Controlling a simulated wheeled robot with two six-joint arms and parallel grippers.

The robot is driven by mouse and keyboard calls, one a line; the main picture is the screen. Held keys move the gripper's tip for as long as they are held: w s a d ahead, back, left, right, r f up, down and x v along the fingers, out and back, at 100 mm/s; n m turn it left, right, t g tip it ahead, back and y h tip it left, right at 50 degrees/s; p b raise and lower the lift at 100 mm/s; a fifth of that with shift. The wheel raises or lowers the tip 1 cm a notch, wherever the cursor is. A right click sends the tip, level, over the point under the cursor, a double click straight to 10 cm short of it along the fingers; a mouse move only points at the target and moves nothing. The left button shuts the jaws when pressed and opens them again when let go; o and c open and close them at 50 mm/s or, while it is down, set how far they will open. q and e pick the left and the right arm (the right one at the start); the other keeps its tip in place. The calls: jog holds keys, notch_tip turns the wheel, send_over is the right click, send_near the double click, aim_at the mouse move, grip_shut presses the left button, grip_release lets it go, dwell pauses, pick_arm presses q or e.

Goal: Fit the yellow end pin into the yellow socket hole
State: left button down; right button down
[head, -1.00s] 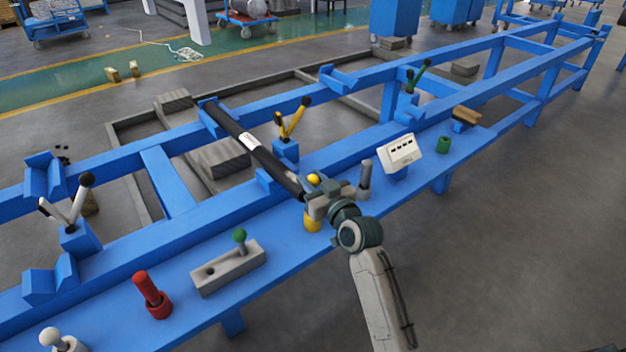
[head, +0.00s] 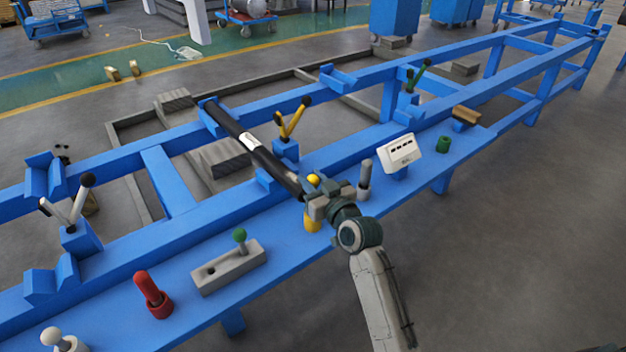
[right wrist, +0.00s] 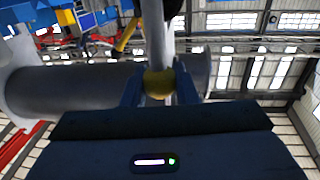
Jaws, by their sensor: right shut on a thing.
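The yellow end pin shows as a yellow ball knob (head: 313,179) in the head view. In the right wrist view the yellow ball (right wrist: 158,84) sits between my right gripper's fingers (right wrist: 160,90), with a grey shaft beyond it. My right gripper (head: 317,190) is shut on the pin, above the yellow socket (head: 312,221) at the near end of the black tube. The gripper hides the pin's lower part and the socket's hole, so I cannot tell whether the pin tip is inside. My left gripper is not in view.
The black tube (head: 265,157) lies across the blue frame beside my gripper. A grey post (head: 364,178) and a white box (head: 399,152) stand to the right. A grey block with a green knob (head: 239,235) and a red pin (head: 147,287) stand to the left.

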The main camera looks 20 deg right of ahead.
jog(key=shift+f+b, duration=2.5)
jog(key=shift+f, duration=0.6)
jog(key=c, duration=1.1)
grip_release()
jog(key=p+v, duration=0.1)
jog(key=v, duration=1)
